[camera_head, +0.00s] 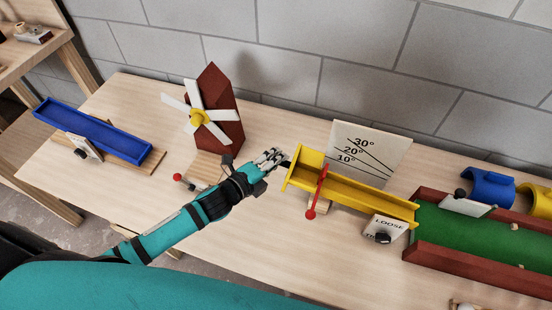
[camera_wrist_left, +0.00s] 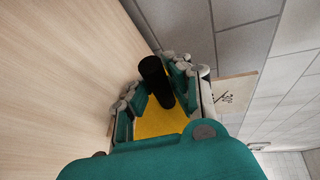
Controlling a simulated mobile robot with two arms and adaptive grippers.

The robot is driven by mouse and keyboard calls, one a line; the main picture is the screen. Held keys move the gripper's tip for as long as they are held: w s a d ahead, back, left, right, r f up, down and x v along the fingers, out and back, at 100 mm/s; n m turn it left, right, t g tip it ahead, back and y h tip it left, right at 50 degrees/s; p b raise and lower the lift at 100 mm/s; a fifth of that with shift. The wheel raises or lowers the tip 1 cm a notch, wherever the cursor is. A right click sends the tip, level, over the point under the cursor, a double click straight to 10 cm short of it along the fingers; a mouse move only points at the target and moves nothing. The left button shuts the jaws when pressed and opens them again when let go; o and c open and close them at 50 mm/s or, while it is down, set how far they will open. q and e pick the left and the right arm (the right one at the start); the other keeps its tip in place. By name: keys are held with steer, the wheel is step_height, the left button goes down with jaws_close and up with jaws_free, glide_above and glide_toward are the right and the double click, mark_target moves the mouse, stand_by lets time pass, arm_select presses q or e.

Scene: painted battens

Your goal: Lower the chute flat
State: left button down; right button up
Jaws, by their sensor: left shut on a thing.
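The yellow chute (camera_head: 365,194) lies along the table, its left end by my left gripper and its right end at the green-floored tray. Its exact tilt is hard to tell. My left gripper (camera_head: 277,158) is shut on the black handle at the chute's left end. The left wrist view shows the black handle (camera_wrist_left: 153,75) between the fingers, with yellow chute surface (camera_wrist_left: 160,122) behind. A white angle card (camera_head: 368,152) marked 30°, 20° and 10° stands behind the chute. A black knob (camera_head: 382,238) sits on a plate reading "LOOSE". My right gripper is not in view.
A red-knobbed lever (camera_head: 311,214) crosses the chute. A brown windmill (camera_head: 218,110) stands behind my left forearm. A blue trough (camera_head: 95,131) lies at the left. The tray with red-brown walls (camera_head: 490,270) and a blue tube piece (camera_head: 490,187) are at the right. The front table middle is clear.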

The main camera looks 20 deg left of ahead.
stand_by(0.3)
arm_select(q)
steer(key=shift+f, duration=0.15)
step_height(320, 180, down, 6)
steer(key=a+n+b, duration=0.1)
steer(key=b, duration=0.4)
steer(key=shift+h, duration=0.4)
steer(key=c, duration=1.2)
jaws_free()
steer(key=v, duration=1.2)
